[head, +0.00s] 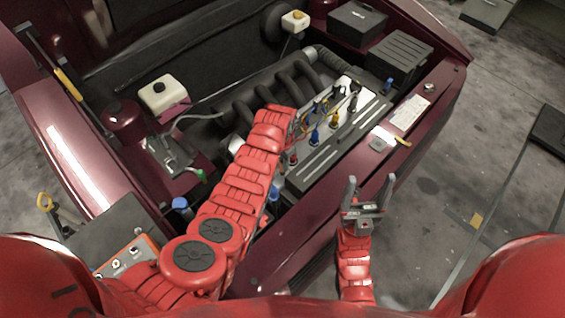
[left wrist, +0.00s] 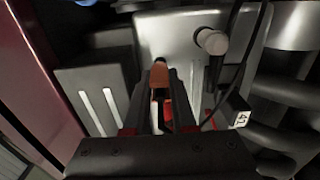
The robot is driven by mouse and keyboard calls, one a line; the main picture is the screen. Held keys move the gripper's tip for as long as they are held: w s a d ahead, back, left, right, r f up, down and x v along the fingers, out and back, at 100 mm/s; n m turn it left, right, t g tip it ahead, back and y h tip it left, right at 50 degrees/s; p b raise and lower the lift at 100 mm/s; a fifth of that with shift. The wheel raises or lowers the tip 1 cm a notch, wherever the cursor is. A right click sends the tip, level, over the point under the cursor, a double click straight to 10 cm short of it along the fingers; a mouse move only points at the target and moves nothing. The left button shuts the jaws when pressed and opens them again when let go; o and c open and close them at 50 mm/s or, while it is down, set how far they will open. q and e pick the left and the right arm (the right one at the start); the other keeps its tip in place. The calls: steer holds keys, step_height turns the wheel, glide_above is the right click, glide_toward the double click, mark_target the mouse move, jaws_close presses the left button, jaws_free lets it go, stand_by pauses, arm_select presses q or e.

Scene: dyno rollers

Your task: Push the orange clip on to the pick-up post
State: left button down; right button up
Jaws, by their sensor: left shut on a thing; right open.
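In the left wrist view my left gripper (left wrist: 160,98) is shut on the orange clip (left wrist: 158,75), a small orange-brown piece upright between the fingertips. A pale grey metal surface is behind it. I cannot tell whether the clip touches anything beyond the fingers. In the head view my left arm reaches over the engine and hides the clip and the fingertips. I cannot make out the pick-up post for certain; a round grey-capped post (left wrist: 212,41) stands to the right of the clip. My right gripper (head: 368,190) is open and empty beside the car's front edge.
Colored plug leads (head: 333,117) stand along the engine cover. In the left wrist view a dark cable (left wrist: 226,60) and a tag marked 41 (left wrist: 238,119) are close on the right.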

arm_select(q)
steer(key=shift+f, duration=0.15)
steer(key=shift+f+b, duration=0.15)
steer(key=shift+b, duration=0.2)
steer(key=shift+f+b, duration=0.3)
steer(key=c, duration=0.7)
jaws_free()
steer(key=shift+o, duration=0.2)
step_height(320, 180, up, 8)
steer(key=shift+w+b, duration=0.1)
steer(key=shift+b, duration=1.1)
step_height(320, 180, up, 9)
steer(key=p, duration=0.8)
steer(key=shift+r, duration=0.2)
